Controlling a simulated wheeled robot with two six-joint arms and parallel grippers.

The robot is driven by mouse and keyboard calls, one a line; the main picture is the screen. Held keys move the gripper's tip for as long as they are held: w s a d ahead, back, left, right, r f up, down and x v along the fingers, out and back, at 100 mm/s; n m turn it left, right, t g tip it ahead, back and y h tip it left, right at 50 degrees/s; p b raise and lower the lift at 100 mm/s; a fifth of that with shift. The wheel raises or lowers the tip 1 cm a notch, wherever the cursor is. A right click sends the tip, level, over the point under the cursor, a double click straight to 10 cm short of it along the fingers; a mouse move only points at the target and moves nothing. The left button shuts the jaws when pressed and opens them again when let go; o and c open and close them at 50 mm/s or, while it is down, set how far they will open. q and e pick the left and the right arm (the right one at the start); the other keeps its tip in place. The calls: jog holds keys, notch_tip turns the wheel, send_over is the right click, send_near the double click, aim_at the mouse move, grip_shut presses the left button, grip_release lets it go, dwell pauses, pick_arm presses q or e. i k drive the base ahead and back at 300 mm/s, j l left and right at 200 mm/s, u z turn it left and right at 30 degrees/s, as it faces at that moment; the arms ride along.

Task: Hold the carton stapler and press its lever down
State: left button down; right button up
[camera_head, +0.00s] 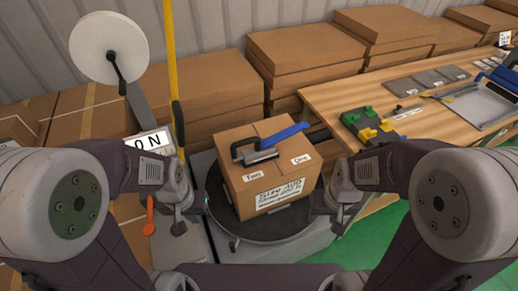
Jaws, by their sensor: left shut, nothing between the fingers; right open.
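The carton stapler (284,136) has a long blue lever and a dark grey body. It lies on top of a closed cardboard carton (242,196), with the lever slanting up to the right. The carton stands on a round dark turntable (285,229). My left gripper (178,229) is shut and empty, pointing down to the left of the carton. My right gripper (330,231) is open and empty, pointing down to the right of the carton. Neither gripper touches the stapler.
A wooden workbench (327,95) at the right bears green and yellow parts (366,124) and grey plates. Stacked cardboard (300,45) fills the back. A yellow pole (170,50) and a white disc (109,48) stand at the left. An orange tool (150,215) is near my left gripper.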

aim_at(286, 134)
jog(key=i+l+u, duration=0.15)
jog(key=l+u, duration=0.25)
jog(key=l, duration=0.25)
jog(key=l+u, duration=0.35)
jog(key=l, duration=0.25)
